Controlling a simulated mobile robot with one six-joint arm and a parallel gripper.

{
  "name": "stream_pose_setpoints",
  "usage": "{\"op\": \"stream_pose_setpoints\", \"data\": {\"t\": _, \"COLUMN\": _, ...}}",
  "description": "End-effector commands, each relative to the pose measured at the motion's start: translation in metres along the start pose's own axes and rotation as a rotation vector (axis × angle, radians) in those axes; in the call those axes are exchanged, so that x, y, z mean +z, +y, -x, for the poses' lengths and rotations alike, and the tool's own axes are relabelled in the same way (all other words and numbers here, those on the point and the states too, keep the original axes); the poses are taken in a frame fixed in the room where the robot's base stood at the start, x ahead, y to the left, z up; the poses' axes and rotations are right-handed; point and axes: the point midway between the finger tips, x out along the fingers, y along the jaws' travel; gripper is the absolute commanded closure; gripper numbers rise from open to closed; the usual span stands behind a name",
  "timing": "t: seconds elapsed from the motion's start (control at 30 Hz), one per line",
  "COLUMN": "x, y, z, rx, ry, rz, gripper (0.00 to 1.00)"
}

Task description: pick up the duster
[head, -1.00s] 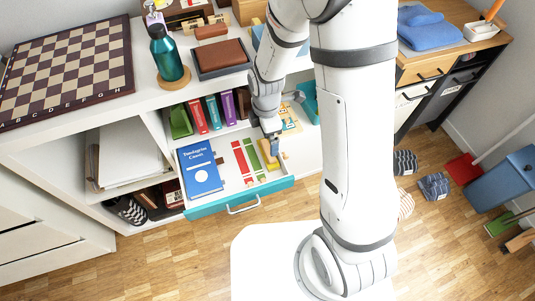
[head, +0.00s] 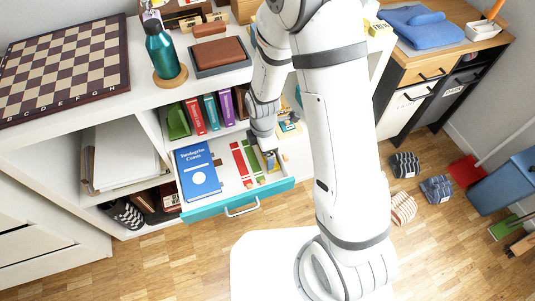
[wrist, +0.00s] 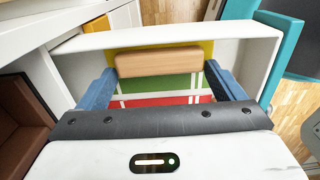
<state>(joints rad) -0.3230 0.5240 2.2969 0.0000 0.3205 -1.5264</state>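The duster appears to be the light wooden block (wrist: 158,61) in the wrist view. It lies across the yellow strip in the open drawer, past the green and red strips. My gripper (wrist: 160,68) is open, with one blue finger near each end of the block and small gaps between. In the head view my gripper (head: 271,161) reaches down into the right part of the drawer (head: 236,203) and mostly hides the block.
A blue book (head: 198,172) lies in the drawer's left part. The drawer's white wall (wrist: 180,35) runs close behind the block. Upright books (head: 195,117) stand on the shelf behind. A bottle (head: 161,52) and a brown box (head: 219,56) stand on top.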

Motion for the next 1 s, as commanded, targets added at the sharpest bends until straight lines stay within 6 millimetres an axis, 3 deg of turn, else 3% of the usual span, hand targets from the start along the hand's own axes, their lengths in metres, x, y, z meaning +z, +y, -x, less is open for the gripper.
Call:
{"op": "stream_pose_setpoints", "data": {"t": 0.4, "x": 0.000, "y": 0.000, "z": 0.000, "rx": 0.000, "ry": 0.000, "rz": 0.001, "gripper": 0.46}}
{"op": "stream_pose_setpoints", "data": {"t": 0.63, "x": 0.000, "y": 0.000, "z": 0.005, "rx": 0.001, "ry": 0.000, "rz": 0.001, "gripper": 0.46}}
{"op": "stream_pose_setpoints", "data": {"t": 1.0, "x": 0.000, "y": 0.001, "z": 0.074, "rx": 0.004, "ry": 0.000, "rz": 0.001, "gripper": 0.46}}
